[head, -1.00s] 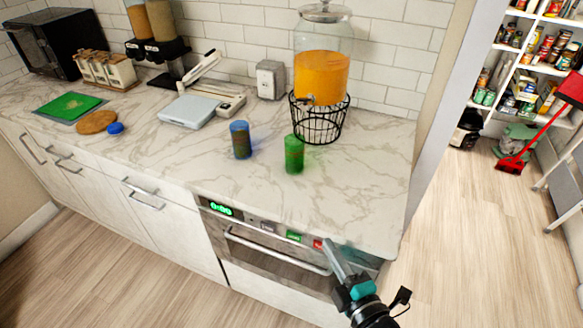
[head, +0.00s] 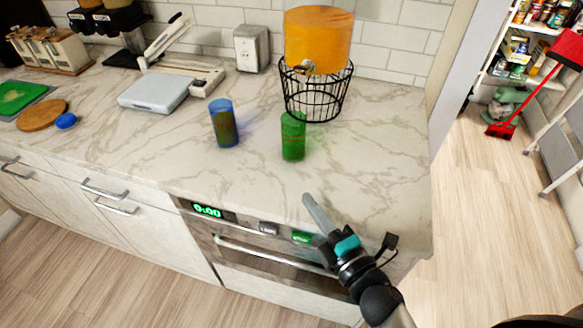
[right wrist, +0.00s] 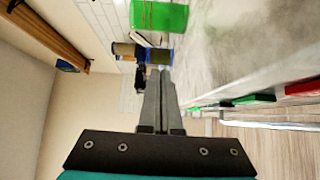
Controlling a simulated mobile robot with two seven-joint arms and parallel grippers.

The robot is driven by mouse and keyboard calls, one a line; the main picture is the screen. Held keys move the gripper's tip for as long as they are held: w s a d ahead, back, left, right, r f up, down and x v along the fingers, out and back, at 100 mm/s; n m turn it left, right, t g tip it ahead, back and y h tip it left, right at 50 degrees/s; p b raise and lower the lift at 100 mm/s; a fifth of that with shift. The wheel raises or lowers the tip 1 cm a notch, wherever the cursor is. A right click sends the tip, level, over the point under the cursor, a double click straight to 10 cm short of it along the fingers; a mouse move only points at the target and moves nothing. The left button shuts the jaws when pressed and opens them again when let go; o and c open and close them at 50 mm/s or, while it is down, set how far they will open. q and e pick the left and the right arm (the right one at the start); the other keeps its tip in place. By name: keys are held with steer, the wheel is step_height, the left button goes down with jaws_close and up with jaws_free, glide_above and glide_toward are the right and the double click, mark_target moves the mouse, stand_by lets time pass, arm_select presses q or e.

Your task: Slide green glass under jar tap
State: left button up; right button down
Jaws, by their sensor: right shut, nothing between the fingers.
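The green glass (head: 293,136) stands upright on the marble counter, in front of the wire stand (head: 318,95). The jar (head: 318,40) with orange drink rests on that stand, and its small tap (head: 307,67) points forward above and behind the glass. My right gripper (head: 308,198) is shut and empty near the counter's front edge, in front of the glass and apart from it. In the right wrist view its fingers (right wrist: 158,85) are together, and the green glass (right wrist: 158,15) shows at the top. My left gripper is not in view.
A blue glass (head: 224,123) stands left of the green one. A white scale (head: 153,92) and a grey box (head: 251,48) are farther back. An oven (head: 265,250) is below the counter edge. The counter right of the green glass is clear.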

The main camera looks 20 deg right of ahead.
mark_target(302, 138)
steer(key=shift+f, duration=0.3)
steer(key=shift+w, duration=0.3)
steer(key=shift+w+a+r, duration=0.1)
steer(key=shift+w+a, duration=0.05)
steer(key=shift+w, duration=0.2)
steer(key=w, duration=0.3)
steer(key=w+a, duration=0.1)
steer(key=w, duration=0.4)
steer(key=shift+w+a, duration=0.35)
steer(key=shift+w, duration=0.05)
steer(key=shift+w+d, duration=0.7)
steer(key=shift+w, duration=0.3)
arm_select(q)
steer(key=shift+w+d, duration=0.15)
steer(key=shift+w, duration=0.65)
arm_select(e)
steer(key=shift+w+d, duration=0.45)
steer(key=shift+w, duration=0.15)
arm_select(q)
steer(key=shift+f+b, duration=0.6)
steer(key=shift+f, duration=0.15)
arm_select(e)
steer(key=w+d, duration=0.1)
steer(key=w, duration=0.1)
steer(key=w+d, duration=0.3)
steer(key=w, duration=0.1)
steer(key=shift+w+d, duration=0.2)
steer(key=shift+w, duration=0.05)
